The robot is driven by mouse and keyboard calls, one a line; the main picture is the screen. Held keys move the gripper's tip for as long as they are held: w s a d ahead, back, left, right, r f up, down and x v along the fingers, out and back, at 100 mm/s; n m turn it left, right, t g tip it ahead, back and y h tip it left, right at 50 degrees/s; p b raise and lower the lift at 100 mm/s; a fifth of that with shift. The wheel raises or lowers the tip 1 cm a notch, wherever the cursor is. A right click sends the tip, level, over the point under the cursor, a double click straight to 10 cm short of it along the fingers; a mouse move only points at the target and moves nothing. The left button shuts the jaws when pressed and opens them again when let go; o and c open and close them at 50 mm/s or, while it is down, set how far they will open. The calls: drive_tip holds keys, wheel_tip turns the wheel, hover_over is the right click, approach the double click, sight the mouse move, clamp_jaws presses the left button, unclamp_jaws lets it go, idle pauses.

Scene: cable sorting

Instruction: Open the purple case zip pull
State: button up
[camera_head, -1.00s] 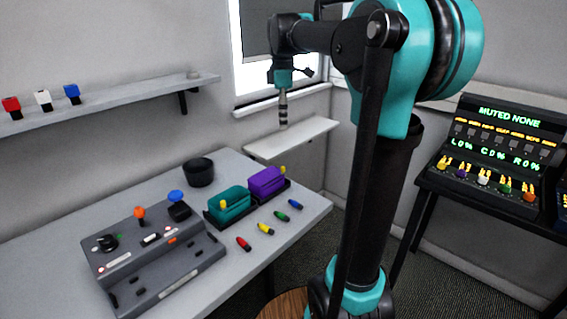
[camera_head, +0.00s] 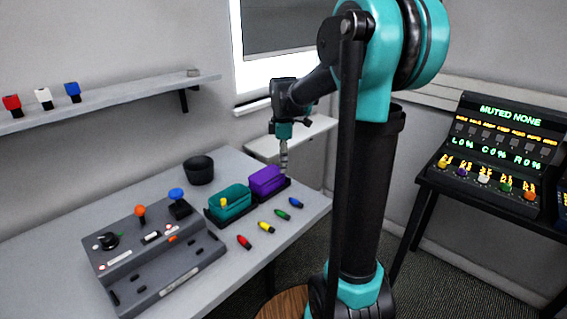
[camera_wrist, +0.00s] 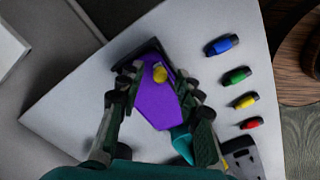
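The purple case (camera_head: 265,180) sits in a dark tray on the table, just right of the teal case (camera_head: 229,201). In the wrist view the purple case (camera_wrist: 160,105) lies between my fingers. My gripper (camera_wrist: 158,77) is open, with one finger to each side of the case and pull. In the head view my gripper (camera_head: 284,170) points down at the right end of the purple case and hides the pull. I cannot tell whether the fingers touch anything.
Red (camera_head: 243,242), yellow (camera_head: 266,227), green (camera_head: 282,215) and blue (camera_head: 296,202) plugs lie in front of the cases. A grey control panel (camera_head: 150,262) stands at left, and a black cup (camera_head: 199,171) behind.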

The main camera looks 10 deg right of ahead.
drive_tip(key=shift+f, duration=0.15)
drive_tip(key=shift+c, duration=0.3)
clamp_jaws()
drive_tip(key=shift+s+a, duration=0.1)
